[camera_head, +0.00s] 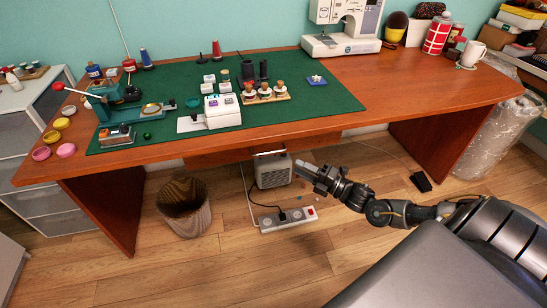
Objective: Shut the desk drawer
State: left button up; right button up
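The wooden desk (400,95) has a shallow drawer (225,155) under the middle of its front edge. A pale handle (268,152) shows on the drawer front. The desktop hides most of the drawer, so I cannot tell how far it stands out. My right gripper (302,169) is below and to the right of the handle, pointing left, apart from the drawer in the picture. Its fingers look close together, but I cannot tell whether they are open or shut. I see nothing held in it. My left gripper is not in view.
A wooden bin (184,205), a small grey-white box (272,171) and a power strip (288,219) stand on the floor below the desk. A green mat (310,105) with small items and a sewing machine (343,28) are on top. The front floor is mostly clear.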

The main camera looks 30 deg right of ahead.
jog(key=x, duration=1)
jog(key=shift+w+a, duration=0.2)
jog(key=shift+w, duration=0.15)
jog(key=shift+r, duration=0.15)
grip_shut()
